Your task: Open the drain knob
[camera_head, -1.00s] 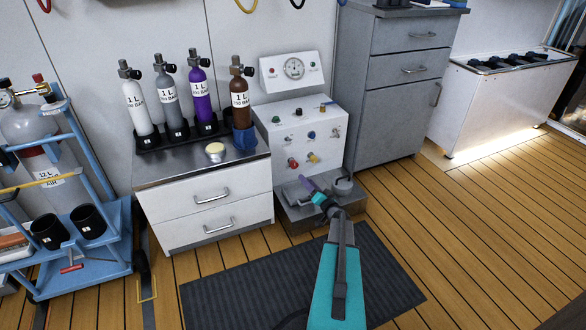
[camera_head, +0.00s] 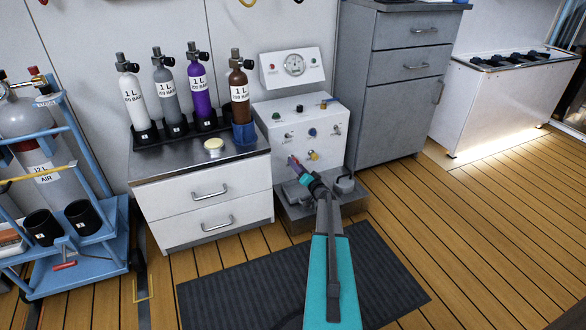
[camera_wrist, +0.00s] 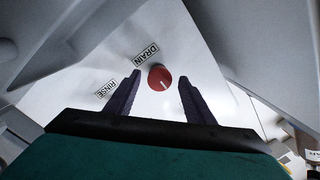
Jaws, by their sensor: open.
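The drain knob (camera_wrist: 160,78) is a round red knob with a white pointer line. It sits on a white panel beside the DRAIN label (camera_wrist: 146,54) in the wrist view. My gripper (camera_wrist: 156,86) is open, with one dark purple finger on each side of the knob in the picture. Whether the fingers reach around it in depth I cannot tell. In the head view my gripper (camera_head: 296,166) is at the front of the white fill panel (camera_head: 272,125), and the red knob is mostly hidden behind it.
A RINSE label (camera_wrist: 106,88) is left of the knob. A grey basin (camera_head: 335,203) lies below the panel. Several gas bottles stand on the cabinet (camera_head: 207,200) to the left. A grey cabinet (camera_head: 395,115) stands right.

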